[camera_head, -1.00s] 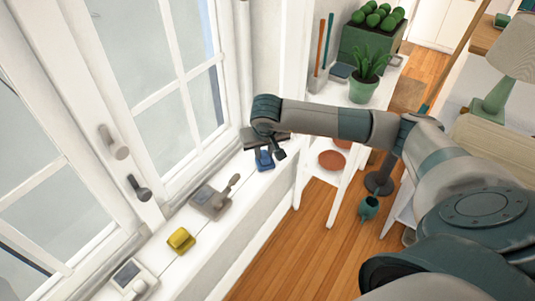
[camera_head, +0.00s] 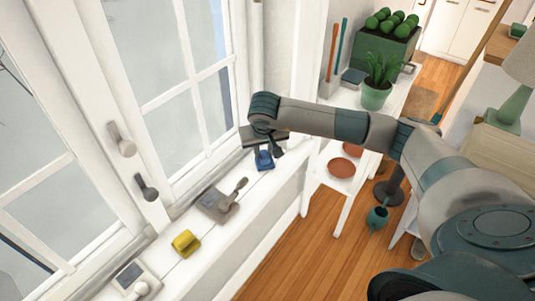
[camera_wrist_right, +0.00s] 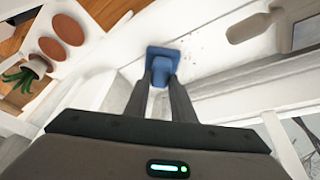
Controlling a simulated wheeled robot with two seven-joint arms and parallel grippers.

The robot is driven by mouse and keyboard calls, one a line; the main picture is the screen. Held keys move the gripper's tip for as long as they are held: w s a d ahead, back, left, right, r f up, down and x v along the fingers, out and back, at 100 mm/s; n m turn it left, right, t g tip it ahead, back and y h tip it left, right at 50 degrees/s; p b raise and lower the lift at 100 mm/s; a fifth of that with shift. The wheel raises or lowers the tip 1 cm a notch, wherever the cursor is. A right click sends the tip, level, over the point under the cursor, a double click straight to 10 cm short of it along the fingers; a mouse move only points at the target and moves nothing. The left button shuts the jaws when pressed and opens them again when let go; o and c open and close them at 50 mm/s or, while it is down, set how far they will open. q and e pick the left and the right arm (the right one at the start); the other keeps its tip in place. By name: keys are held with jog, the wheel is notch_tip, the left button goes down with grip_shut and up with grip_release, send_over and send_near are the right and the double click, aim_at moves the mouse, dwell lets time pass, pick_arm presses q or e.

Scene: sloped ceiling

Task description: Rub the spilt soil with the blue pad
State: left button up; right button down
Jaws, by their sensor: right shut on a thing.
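The blue pad (camera_head: 264,161) is at the far part of the white window sill. My right gripper (camera_head: 268,148) is above it. In the right wrist view, both fingers (camera_wrist_right: 161,77) are shut on the raised grip of the blue pad (camera_wrist_right: 163,52). The pad's flat base is on or just over the sill; I cannot tell which. Small dark specks, the spilt soil (camera_wrist_right: 192,46), lie on the sill beside the pad in the wrist view. In the head view I cannot make them out. My left gripper is not in view.
Along the sill (camera_head: 225,232) lie a grey scoop-like tool (camera_head: 212,203), a yellow block (camera_head: 185,243) and a small white-framed item (camera_head: 130,277). Window panes with handles stand at left. A white shelf (camera_head: 345,190) with potted plants (camera_head: 376,97) stands beyond my right arm.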

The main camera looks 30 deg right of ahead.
jog(key=shift+w+a+f, duration=0.1)
jog(key=shift+w+a, duration=0.2)
jog(key=shift+w, duration=0.4)
jog(key=shift+b, duration=0.3)
